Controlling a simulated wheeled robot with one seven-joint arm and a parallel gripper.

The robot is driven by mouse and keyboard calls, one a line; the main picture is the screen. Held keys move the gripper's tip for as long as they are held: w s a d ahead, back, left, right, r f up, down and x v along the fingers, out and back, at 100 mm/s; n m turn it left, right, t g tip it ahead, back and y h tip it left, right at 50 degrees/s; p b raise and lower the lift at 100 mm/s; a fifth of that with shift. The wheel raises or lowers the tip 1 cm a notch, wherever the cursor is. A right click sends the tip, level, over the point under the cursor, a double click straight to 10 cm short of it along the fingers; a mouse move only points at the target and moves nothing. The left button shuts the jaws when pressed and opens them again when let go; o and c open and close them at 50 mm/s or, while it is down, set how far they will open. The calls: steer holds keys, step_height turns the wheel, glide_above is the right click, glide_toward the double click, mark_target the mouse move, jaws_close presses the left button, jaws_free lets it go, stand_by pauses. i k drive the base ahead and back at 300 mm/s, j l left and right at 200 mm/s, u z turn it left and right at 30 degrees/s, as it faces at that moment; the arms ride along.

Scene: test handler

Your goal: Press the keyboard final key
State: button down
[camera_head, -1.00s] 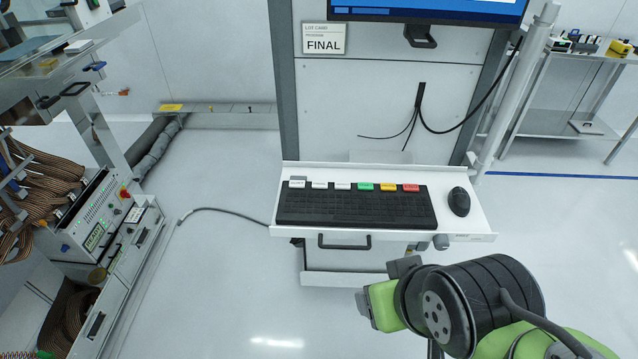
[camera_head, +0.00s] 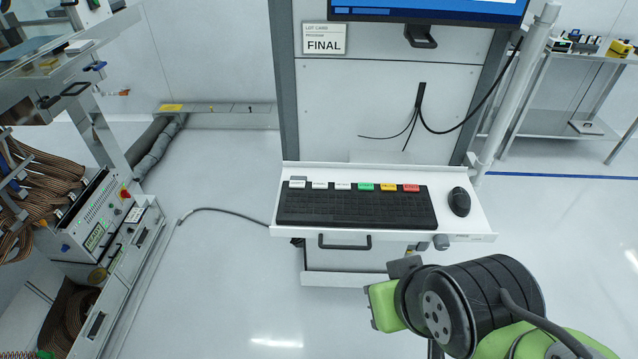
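A black keyboard (camera_head: 355,208) lies on a white pull-out shelf (camera_head: 457,223) in the head view. Along its back edge is a row of labelled keys: white keys at the left, then a green key (camera_head: 366,187), a yellow-orange key (camera_head: 388,187) and a red key (camera_head: 411,188) at the right. The labels on the keys are too small to read. A card (camera_head: 324,39) reading "FINAL" hangs on the panel above. My arm shows at the lower right, in front of the shelf and apart from the keyboard. My gripper's fingers do not show.
A black mouse (camera_head: 459,202) sits right of the keyboard. A monitor (camera_head: 430,10) and hanging cables (camera_head: 419,108) are above the shelf. A black handle (camera_head: 344,243) is on the shelf's front. Open floor lies to the left, before a test rack (camera_head: 100,235).

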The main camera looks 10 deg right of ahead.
mark_target(316, 185)
steer(key=i+j, duration=0.25)
steer(key=j, duration=0.15)
steer(key=i+j, duration=0.25)
steer(key=j, duration=0.2)
steer(key=i+j, duration=0.3)
steer(key=k+j+u, duration=0.05)
steer(key=j, duration=0.05)
